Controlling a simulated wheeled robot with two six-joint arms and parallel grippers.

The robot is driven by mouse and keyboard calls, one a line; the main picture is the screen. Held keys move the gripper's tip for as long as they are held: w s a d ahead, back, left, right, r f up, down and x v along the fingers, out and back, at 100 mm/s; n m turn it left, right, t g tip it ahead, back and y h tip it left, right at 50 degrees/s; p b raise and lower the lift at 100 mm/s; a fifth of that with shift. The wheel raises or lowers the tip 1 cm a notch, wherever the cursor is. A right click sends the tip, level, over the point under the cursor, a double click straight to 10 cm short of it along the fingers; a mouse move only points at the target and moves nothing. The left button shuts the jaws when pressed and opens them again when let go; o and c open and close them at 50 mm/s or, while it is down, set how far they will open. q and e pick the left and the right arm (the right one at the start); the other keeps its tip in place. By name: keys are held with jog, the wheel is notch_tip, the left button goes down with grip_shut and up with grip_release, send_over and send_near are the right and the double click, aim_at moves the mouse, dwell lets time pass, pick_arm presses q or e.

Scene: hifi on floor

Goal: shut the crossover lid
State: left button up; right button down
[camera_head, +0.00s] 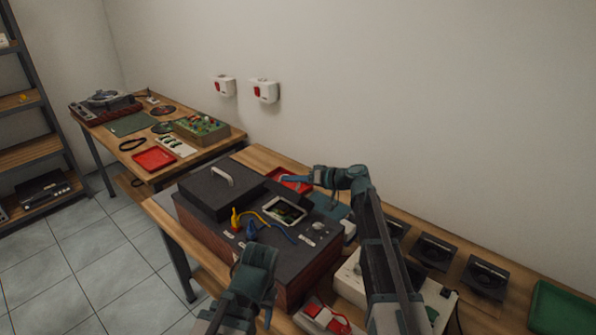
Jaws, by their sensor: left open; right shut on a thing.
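A large dark speaker box (290,265) with wooden sides lies on the near table. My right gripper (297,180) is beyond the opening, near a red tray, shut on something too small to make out. My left gripper (258,250) is open over the box's near side, close to a blue plug; its fingertips are hard to see.
A yellow plug (235,220) and a blue plug (251,230) with wires stand on the box. The red tray (291,175) and a blue-grey plate (329,206) lie behind it. Several black speaker units (433,250) and a green tray (560,308) are to the right.

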aim_at(283, 193)
jog(key=s+a+f+n+h, duration=0.1)
jog(key=s+n, duration=0.1)
jog(key=s+a+f+n+t+h+b, duration=0.1)
jog(key=a, duration=0.1)
jog(key=shift+s+a+f+n+t, duration=0.2)
jog(key=shift+s+n+t, duration=0.1)
jog(key=shift+s+n, duration=0.1)
jog(key=shift+s+a+f+n+t+h+b, duration=0.3)
jog(key=shift+a+f+n+b, duration=0.05)
jog(key=shift+f+n+b, duration=0.2)
jog(key=shift+s+a+f+n+t+h+b, duration=0.25)
jog(key=shift+a+f+n+t+h+b, duration=0.1)
jog(key=shift+f+n+b, duration=0.15)
jog(key=shift+s+a+f, duration=0.15)
jog(key=shift+a+f, duration=0.05)
jog(key=shift+f, duration=0.1)
jog(key=shift+s+a+f+b, duration=0.1)
jog(key=shift+b, duration=0.2)
jog(key=c, duration=0.9)
grip_release()
jog(key=p+v, duration=0.5)
jog(key=v, duration=0.9)
